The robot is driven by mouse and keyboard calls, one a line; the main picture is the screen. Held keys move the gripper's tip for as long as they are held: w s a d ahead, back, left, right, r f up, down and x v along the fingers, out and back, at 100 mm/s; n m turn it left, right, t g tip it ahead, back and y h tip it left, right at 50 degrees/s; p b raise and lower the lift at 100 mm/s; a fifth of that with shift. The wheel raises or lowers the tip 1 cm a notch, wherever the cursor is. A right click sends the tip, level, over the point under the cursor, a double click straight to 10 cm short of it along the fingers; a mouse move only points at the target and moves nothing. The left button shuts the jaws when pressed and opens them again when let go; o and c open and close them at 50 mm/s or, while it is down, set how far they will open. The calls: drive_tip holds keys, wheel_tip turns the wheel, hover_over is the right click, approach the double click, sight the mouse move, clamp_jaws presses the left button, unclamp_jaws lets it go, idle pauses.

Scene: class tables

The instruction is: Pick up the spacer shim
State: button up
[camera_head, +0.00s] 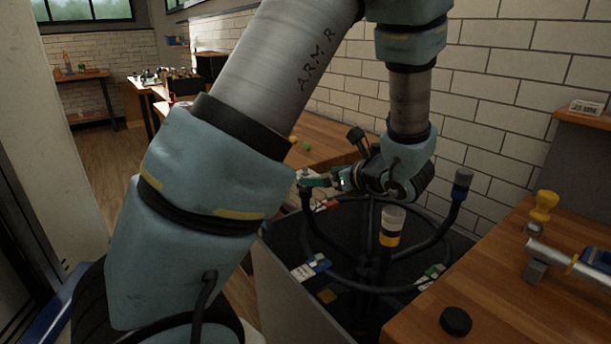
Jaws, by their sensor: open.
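A small pale block with dark lettering that looks like "25 MM" (587,107) rests on the wooden ledge at the upper right; it may be the spacer shim, but I cannot be sure. My gripper (304,180) is near the middle of the view, above the far left part of a dark bin. It is open, small in the picture and partly hidden by my arm. It is well to the left of the block, with clear space and wall between them. I see nothing held in it.
The dark bin (277,297) holds a black ring frame with upright posts (390,228) below my gripper. A wooden table (500,290) at right carries a black disc (456,321), a yellow-handled tool (543,207) and a metal tube (562,258). A brick wall stands behind.

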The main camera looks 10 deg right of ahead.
sight(307, 175)
drive_tip(key=p+x, duration=0.1)
drive_tip(key=x, duration=0.3)
drive_tip(key=shift+a+r, duration=0.1)
drive_tip(key=shift+r, duration=0.05)
drive_tip(key=shift+w+a+f+p, duration=0.2)
drive_tip(key=shift+w+f+p, duration=0.1)
drive_tip(key=shift+w, duration=0.1)
drive_tip(key=shift+c, duration=0.4)
drive_tip(key=c, duration=1.3)
drive_tip(key=shift+r, duration=0.1)
drive_tip(key=shift+r+b, duration=0.7)
drive_tip(key=shift+r, duration=4.25)
